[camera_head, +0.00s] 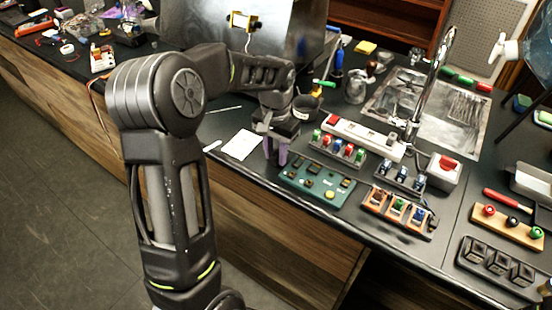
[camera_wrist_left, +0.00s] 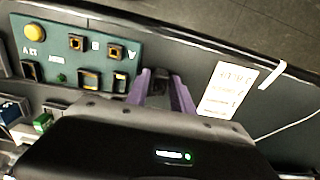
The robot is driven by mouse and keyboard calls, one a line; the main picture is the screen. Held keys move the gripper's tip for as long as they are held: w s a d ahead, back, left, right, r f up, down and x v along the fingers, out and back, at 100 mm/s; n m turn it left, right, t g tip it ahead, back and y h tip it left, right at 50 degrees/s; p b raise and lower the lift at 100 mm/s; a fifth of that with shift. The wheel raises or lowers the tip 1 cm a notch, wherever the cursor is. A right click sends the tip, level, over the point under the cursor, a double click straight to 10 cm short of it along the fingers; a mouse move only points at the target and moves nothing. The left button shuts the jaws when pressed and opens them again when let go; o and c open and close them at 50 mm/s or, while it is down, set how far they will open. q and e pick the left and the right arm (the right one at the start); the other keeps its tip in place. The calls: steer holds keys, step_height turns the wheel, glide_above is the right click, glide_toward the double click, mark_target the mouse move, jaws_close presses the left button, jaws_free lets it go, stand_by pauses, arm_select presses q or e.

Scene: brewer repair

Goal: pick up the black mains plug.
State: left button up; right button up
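My left gripper (camera_head: 276,158) is low over the black worktop, fingers down, just left of a green board. In the left wrist view its two purple fingers (camera_wrist_left: 162,85) stand apart. A small dark shape (camera_wrist_left: 159,84) shows between them. It may be the black mains plug, but it is too dark to be sure, and I cannot tell whether the fingers touch it. In the head view the fingers hide this spot, and I see no plug clearly elsewhere. My right gripper is not in view.
The green board (camera_head: 318,184) with sockets and a yellow button lies right of the gripper. A white paper card (camera_head: 241,145) lies left. A white power strip (camera_head: 362,138) and coloured switch blocks (camera_head: 398,211) lie further right. The worktop's front edge is close.

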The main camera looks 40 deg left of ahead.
mark_target(276, 153)
arm_select(q)
steer(key=shift+c, duration=0.2)
jaws_close()
stand_by(0.3)
step_height(276, 153, up, 10)
steer(key=shift+b, duration=0.75)
